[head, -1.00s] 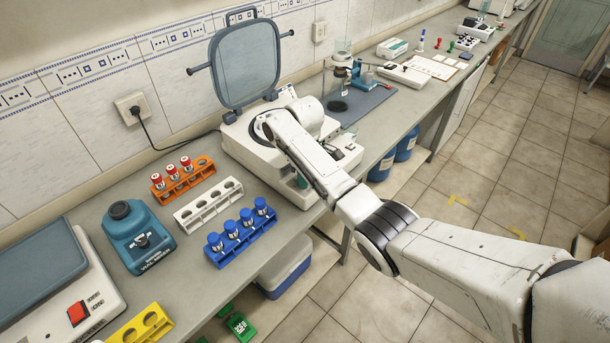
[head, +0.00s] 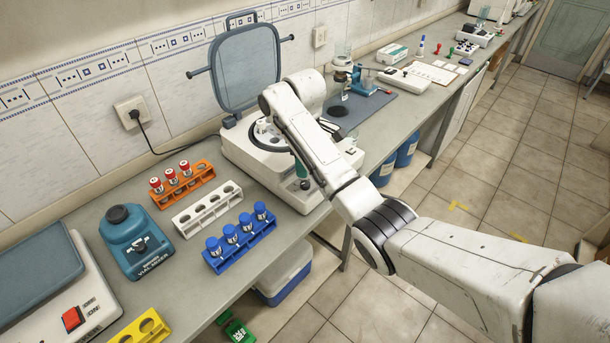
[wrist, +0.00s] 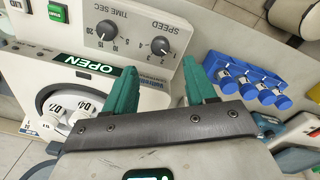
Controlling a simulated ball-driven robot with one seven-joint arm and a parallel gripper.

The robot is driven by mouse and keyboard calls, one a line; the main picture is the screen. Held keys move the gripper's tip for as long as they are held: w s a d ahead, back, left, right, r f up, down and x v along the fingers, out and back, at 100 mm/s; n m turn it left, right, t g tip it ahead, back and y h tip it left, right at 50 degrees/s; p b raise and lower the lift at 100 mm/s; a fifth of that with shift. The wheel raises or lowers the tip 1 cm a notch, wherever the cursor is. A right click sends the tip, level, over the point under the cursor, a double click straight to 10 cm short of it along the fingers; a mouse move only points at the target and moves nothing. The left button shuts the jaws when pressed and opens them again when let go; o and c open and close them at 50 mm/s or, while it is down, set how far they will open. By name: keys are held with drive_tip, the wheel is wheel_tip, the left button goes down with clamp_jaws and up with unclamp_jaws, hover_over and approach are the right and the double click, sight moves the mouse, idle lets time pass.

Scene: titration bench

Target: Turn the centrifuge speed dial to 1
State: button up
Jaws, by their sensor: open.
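The white centrifuge (head: 270,178) stands on the bench with its lid (head: 250,65) raised. In the wrist view its front panel carries the black SPEED dial (wrist: 160,46), with small numerals around it. I cannot tell reliably which numeral its pointer marks. The black TIME SEC dial (wrist: 106,30) is beside it, to the left. My gripper (wrist: 160,68) has its two teal fingers spread apart and empty, with the fingertips near the SPEED dial but apart from it in the picture. In the head view my gripper (head: 302,170) is at the centrifuge's front, partly hidden by my arm, and the dials cannot be made out.
A green OPEN label (wrist: 82,63) and the rotor bowl (wrist: 65,105) show on the centrifuge. Blue-capped vials stand in a blue rack (head: 240,242), beside a white rack (head: 208,208) and an orange rack (head: 182,185). A teal vial mixer (head: 136,243) stands further left.

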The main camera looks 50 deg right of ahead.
drive_tip(key=shift+r+p, duration=0.55)
drive_tip(key=shift+r, duration=1.2)
drive_tip(key=shift+a, duration=0.1)
drive_tip(key=s+a+f+m+y+b, duration=0.1)
drive_tip(key=s+a+f+m+b, duration=0.2)
drive_tip(key=s+a+f, duration=1.1)
drive_tip(key=s+a+f+m+b, duration=0.1)
drive_tip(key=s+f+m, duration=0.1)
drive_tip(key=s, duration=0.8)
drive_tip(key=s+a+f+m+b, duration=0.1)
drive_tip(key=s+f, duration=0.3)
drive_tip(key=s, duration=0.7)
drive_tip(key=shift+a+f+m+t+h, duration=0.15)
drive_tip(key=shift+a+m+t+h, duration=0.25)
drive_tip(key=shift+a, duration=0.15)
